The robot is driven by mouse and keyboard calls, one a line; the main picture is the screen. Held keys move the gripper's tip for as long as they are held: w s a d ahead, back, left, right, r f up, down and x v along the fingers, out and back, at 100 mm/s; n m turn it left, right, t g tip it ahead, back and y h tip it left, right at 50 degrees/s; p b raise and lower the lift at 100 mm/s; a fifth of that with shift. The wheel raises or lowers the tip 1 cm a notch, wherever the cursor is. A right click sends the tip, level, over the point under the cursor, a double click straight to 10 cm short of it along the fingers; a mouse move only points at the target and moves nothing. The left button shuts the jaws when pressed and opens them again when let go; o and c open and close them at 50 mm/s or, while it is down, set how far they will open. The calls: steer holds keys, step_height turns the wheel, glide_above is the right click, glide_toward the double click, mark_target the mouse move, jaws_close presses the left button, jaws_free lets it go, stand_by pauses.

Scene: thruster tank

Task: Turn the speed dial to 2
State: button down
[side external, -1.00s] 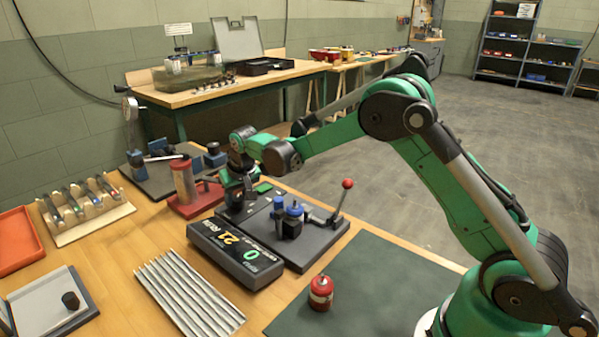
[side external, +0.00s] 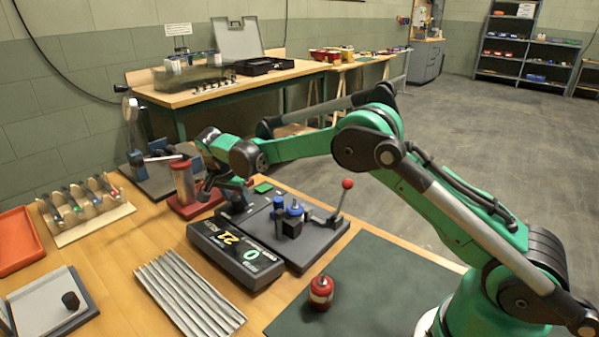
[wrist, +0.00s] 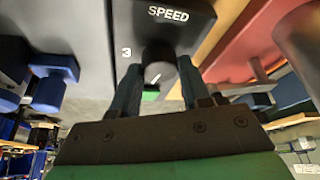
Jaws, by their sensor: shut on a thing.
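The dark round speed dial (wrist: 158,55) sits between my gripper's fingers in the wrist view. Its panel (wrist: 180,12) carries the word SPEED above it and a 3 to its left. A short white mark shows on the dial's lower edge; which number it points at is unclear. My gripper (wrist: 158,72) has a finger on each side of the dial and is shut on it. In the side view my gripper (side external: 216,190) is at the far left end of the dark console (side external: 310,247), where the dial is hidden.
A red-knobbed lever (side external: 341,200) and a blue-topped valve (side external: 294,210) rise on the console. A red stand (side external: 185,185) is close to the gripper's left. Metal bars (side external: 188,293) lie in front.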

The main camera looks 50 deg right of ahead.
mark_target(232, 214)
steer(key=shift+m+g, duration=0.4)
steer(key=shift+m, duration=0.6)
steer(key=shift+c, duration=2.1)
jaws_free()
steer(key=shift+v, duration=2.8)
